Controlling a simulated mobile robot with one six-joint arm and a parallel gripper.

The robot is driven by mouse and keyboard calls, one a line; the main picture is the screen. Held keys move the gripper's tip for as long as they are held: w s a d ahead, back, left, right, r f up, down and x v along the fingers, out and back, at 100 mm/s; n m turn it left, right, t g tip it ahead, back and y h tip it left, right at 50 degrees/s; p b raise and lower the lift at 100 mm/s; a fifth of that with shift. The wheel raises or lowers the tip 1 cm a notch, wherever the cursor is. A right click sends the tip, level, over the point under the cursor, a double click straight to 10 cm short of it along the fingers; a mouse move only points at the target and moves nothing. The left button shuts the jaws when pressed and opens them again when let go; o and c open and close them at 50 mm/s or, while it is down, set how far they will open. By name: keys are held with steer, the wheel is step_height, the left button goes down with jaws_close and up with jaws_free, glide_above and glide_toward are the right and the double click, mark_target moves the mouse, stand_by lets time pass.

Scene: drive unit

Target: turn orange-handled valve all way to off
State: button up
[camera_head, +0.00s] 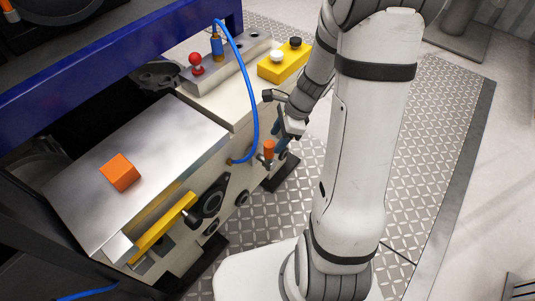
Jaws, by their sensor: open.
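The valve's orange handle (269,149) shows on the side of the cream machine body, near the lower end of the blue hose. It looks like a short upright orange piece above a small metal fitting. My gripper (277,150) is beside the handle, just to its right, with the jaws pointing down and left. It is open and holds nothing that I can see. Whether a finger touches the handle cannot be told at this size. My wrist hides part of the machine behind it.
A blue hose (253,85) arches down near the valve. An orange block (120,172) lies on the metal plate (155,130). A yellow button box (284,63), a red knob (196,60) and a yellow bar (163,228) are on the machine. A blue beam (100,65) crosses the upper left.

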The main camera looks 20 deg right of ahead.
mark_target(269, 151)
steer(key=b+x, duration=0.3)
steer(key=x, duration=0.3)
steer(key=shift+a+f, duration=0.15)
steer(key=shift+f, duration=0.2)
steer(key=shift+s, duration=0.1)
steer(key=shift+c, duration=0.5)
jaws_close()
steer(key=shift+a, duration=0.2)
steer(key=shift+d, duration=0.1)
